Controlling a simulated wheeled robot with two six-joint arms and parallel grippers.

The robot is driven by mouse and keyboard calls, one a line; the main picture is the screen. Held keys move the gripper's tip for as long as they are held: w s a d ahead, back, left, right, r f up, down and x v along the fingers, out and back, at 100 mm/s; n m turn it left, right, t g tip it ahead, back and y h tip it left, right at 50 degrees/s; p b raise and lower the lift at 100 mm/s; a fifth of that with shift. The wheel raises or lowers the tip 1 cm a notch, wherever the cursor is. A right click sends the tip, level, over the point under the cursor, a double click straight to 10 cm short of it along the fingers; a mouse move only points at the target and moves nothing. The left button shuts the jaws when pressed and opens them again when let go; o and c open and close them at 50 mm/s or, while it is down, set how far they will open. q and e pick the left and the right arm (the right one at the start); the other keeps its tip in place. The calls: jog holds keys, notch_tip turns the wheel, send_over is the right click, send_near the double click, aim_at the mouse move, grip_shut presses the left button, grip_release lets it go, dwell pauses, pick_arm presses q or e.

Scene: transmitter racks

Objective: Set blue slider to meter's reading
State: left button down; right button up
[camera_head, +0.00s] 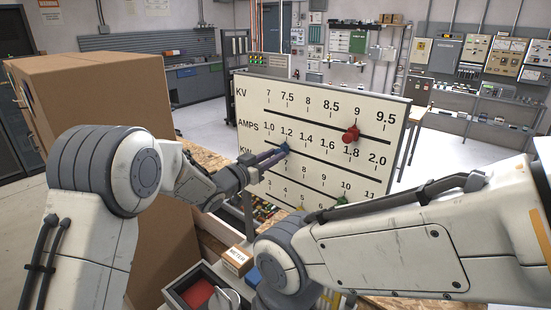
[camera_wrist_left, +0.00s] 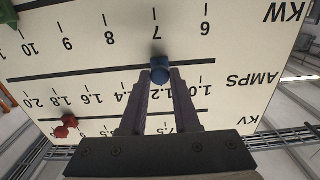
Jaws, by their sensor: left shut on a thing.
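The upright white scale board (camera_head: 243,88) has KV, AMPS and KW rows. The blue slider (camera_head: 285,147) sits on the AMPS track, near the 1.2 mark. My left gripper (camera_head: 282,150) is shut on it. The left wrist view, upside down, shows the blue slider (camera_wrist_left: 160,70) between my two finger tips, near the 1.2 label. A small box labelled METER (camera_head: 237,259) stands low in front of the board; I cannot read any value on it. My right arm crosses the lower right, and its gripper is not in view.
A red slider (camera_head: 350,133) sits on the KV track near 9. A green slider (camera_head: 342,202) sits on the lower row. A large cardboard box (camera_head: 110,85) stands at the left. Shelves and panels line the back wall, with open floor behind the board.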

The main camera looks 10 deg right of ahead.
pick_arm(q)
jog(key=c, duration=0.6)
grip_release()
jog(key=shift+c, duration=0.2)
jog(key=b+v, duration=0.4)
jog(key=v, duration=0.6)
jog(key=shift+s+a+b, duration=0.15)
jog(key=shift+s+b, duration=0.05)
jog(key=shift+b, duration=0.15)
